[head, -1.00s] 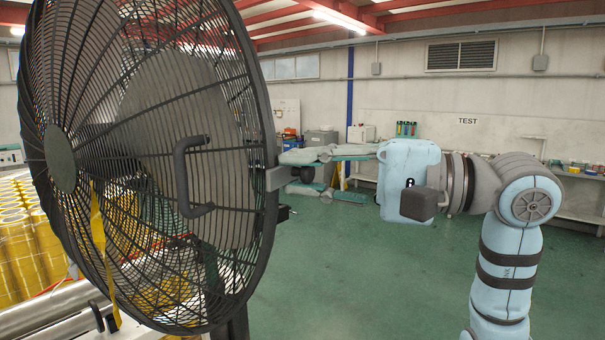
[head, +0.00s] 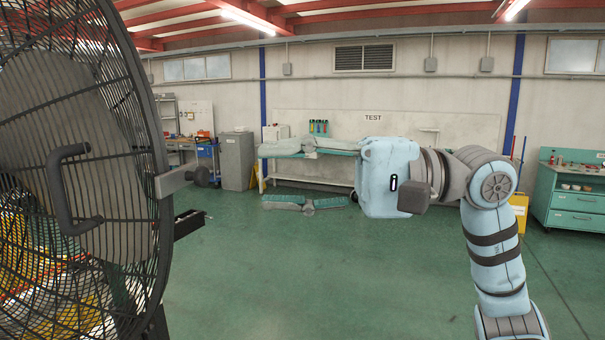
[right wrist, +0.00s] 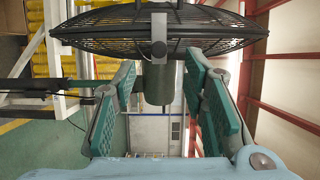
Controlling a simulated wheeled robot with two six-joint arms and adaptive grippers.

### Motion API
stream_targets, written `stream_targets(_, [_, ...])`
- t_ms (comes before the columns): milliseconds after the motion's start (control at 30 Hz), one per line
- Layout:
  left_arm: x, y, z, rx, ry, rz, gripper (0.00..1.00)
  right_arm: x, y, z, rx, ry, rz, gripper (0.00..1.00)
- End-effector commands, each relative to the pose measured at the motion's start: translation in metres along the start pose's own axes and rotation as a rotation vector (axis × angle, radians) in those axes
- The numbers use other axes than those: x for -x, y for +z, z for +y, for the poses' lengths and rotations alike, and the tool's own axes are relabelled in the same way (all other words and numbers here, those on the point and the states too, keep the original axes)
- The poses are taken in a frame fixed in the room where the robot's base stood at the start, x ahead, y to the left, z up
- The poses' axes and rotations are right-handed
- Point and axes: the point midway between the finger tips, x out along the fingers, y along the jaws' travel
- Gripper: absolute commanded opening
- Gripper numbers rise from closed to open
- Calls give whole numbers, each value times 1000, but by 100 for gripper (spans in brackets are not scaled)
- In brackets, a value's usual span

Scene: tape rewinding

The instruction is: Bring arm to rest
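My right arm enters the head view from the right, with its light blue wrist body facing left. My right gripper (head: 264,177) is open and empty, one teal-padded finger above the other with a wide gap. A big black caged fan (head: 95,120) fills the left side. Its grey bracket and round knob (head: 200,176) stick out toward my right gripper, apart from the fingertips in the head view. In the right wrist view the open fingers (right wrist: 160,72) stand on either side of the knob (right wrist: 157,82) without visible contact. My left gripper is not in view.
Yellow rolls (right wrist: 45,60) stand by a white frame beyond the fan. A grey cabinet (head: 237,160) and a bench stand near the back wall. A teal drawer cabinet (head: 575,200) is at far right. The green floor (head: 350,270) in the middle is clear.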

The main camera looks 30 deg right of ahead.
Motion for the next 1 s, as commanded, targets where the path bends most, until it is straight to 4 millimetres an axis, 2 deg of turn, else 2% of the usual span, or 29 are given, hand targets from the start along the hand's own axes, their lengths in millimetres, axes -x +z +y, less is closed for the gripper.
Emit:
stream_targets(100, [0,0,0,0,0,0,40,17,-1,1,-2,4,4,39])
stream_targets(200, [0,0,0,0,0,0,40,23,0,0,-2,1,2,39])
stream_targets(767, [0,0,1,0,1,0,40,25,0,-1,-26,-2,0,39])
stream_targets(833, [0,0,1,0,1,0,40,25,2,-11,-136,-50,-11,39])
stream_targets(867, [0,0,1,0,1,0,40,27,2,-24,-237,-102,-34,39])
stream_targets(900, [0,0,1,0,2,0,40,36,-5,-48,-420,-203,-75,39])
stream_targets(967, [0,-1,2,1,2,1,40,58,-32,-88,-743,-388,-181,39])
stream_targets(1000, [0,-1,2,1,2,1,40,73,-68,-103,-1017,-523,-279,39])
